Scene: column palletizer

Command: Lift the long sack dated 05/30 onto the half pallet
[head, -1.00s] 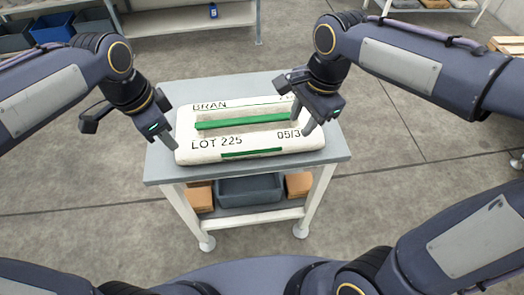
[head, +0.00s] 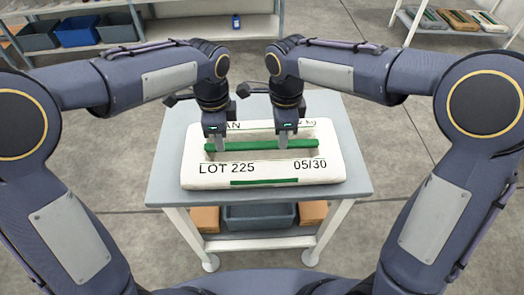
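The long sack (head: 263,172) is cream with green bands and black print, including "LOT 225" and "05/30". It lies flat on a grey-topped table (head: 170,190). A green strip (head: 255,145) runs along its top. My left gripper (head: 220,144) points down at the left part of this strip. My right gripper (head: 284,143) points down at the strip right of its middle. The near fingers overlap the strip in the picture. The far fingers are hidden, so I cannot tell whether either gripper has closed on it. The half pallet is not in view.
Under the table are a grey bin (head: 258,216) and brown boxes (head: 312,211) on a lower shelf. A rack at the back left holds blue and dark bins (head: 82,30). A rack at the back right holds several sacks (head: 458,18). Bare floor surrounds the table.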

